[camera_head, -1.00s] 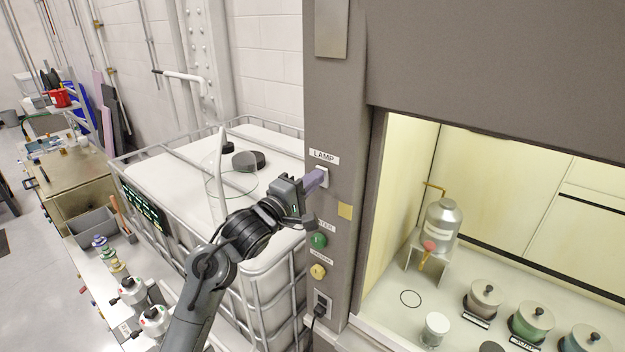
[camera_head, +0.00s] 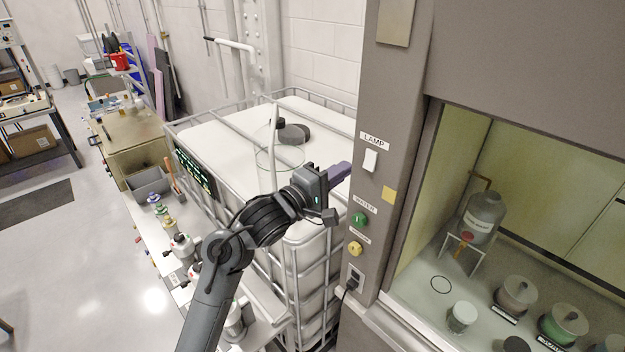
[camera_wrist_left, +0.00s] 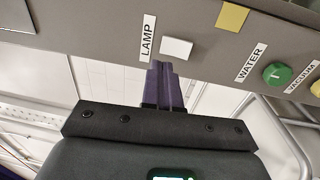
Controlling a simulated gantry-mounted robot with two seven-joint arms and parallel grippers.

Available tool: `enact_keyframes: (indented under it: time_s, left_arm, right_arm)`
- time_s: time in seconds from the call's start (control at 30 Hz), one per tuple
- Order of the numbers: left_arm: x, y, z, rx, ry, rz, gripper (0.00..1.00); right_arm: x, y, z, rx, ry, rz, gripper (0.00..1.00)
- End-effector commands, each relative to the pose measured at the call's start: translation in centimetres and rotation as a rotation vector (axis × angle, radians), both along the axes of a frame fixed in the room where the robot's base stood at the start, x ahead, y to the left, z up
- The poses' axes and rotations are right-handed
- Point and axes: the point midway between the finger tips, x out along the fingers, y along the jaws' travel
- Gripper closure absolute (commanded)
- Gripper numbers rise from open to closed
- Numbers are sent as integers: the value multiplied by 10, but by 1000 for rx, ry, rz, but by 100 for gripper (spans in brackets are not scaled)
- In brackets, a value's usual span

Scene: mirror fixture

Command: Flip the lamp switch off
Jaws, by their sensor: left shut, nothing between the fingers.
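The white lamp switch (camera_head: 370,161) sits on the grey post of the fume hood, just under the LAMP label (camera_head: 374,141). It also shows in the left wrist view (camera_wrist_left: 177,48). My left gripper (camera_head: 342,172) is shut and empty, its purple fingers pointing at the post, a little left of the switch in the head view. A gap shows between fingertips and switch there. In the left wrist view the fingertips (camera_wrist_left: 160,66) lie just below the switch and label. My right gripper is not in view.
Below the switch are a yellow square (camera_head: 389,194), a green water knob (camera_head: 359,218), a yellow vacuum knob (camera_head: 355,248) and an outlet (camera_head: 354,279). A caged white tank (camera_head: 240,150) stands left of the post. Jars stand inside the hood.

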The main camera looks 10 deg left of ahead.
Motion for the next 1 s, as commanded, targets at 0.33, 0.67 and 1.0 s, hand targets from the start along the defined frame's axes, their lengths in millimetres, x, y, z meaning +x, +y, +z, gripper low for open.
enact_keyframes:
  time_s: [0.33,0.67,1.0]
  left_arm:
    - [-41,35,6,0,-3,1,100]
    - [-50,43,9,1,-1,1,100]
    - [-50,42,-1,1,16,1,100]
  right_arm:
    - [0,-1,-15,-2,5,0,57]
    - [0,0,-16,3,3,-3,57]
    - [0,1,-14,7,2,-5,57]
